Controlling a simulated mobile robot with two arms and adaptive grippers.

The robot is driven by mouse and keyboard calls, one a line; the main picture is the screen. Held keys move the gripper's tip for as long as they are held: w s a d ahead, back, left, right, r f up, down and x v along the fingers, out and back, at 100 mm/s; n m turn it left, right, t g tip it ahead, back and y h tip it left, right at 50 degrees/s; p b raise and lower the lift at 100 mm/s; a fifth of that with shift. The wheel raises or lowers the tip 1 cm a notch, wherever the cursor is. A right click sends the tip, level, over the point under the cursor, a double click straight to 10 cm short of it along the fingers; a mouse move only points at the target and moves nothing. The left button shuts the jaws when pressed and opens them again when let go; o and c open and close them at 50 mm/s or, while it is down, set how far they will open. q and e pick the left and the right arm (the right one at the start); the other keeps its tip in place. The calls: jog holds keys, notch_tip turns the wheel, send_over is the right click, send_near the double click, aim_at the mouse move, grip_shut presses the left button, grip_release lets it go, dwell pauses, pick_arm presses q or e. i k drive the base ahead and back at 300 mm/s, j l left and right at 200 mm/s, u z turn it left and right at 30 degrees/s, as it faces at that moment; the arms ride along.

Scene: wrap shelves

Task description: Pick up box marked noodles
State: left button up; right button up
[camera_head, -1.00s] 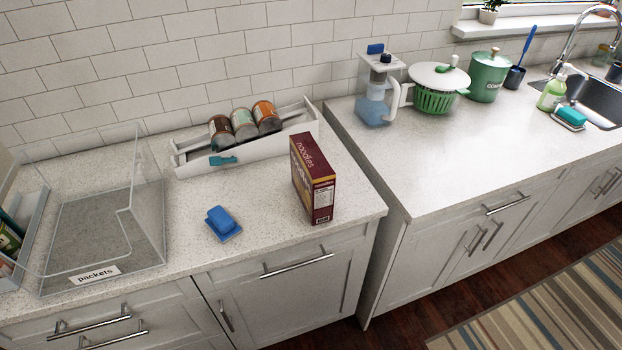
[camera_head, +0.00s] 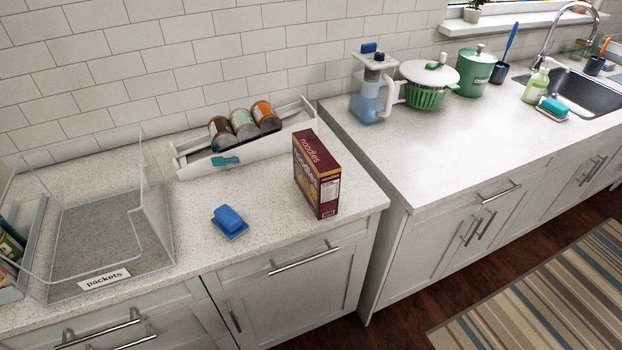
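The noodles box (camera_head: 317,175) is dark red with a yellow band and the word "noodles" on its top and front. It stands upright on the left counter (camera_head: 270,205), near the counter's right front corner. Neither of my grippers shows in the head view.
Behind is a white rack (camera_head: 245,148) with cans (camera_head: 243,124). A clear bin labelled packets (camera_head: 105,279) stands at left. A pitcher (camera_head: 372,88) and green strainer (camera_head: 428,88) stand on the right counter (camera_head: 440,150).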

aim_at(317, 174)
jog(key=k+j+z, duration=0.25)
jog(key=j, duration=0.3)
jog(key=k+j+z, duration=0.25)
jog(key=j, duration=0.25)
jog(key=k+j+z, duration=0.2)
jog(key=k+j, duration=0.2)
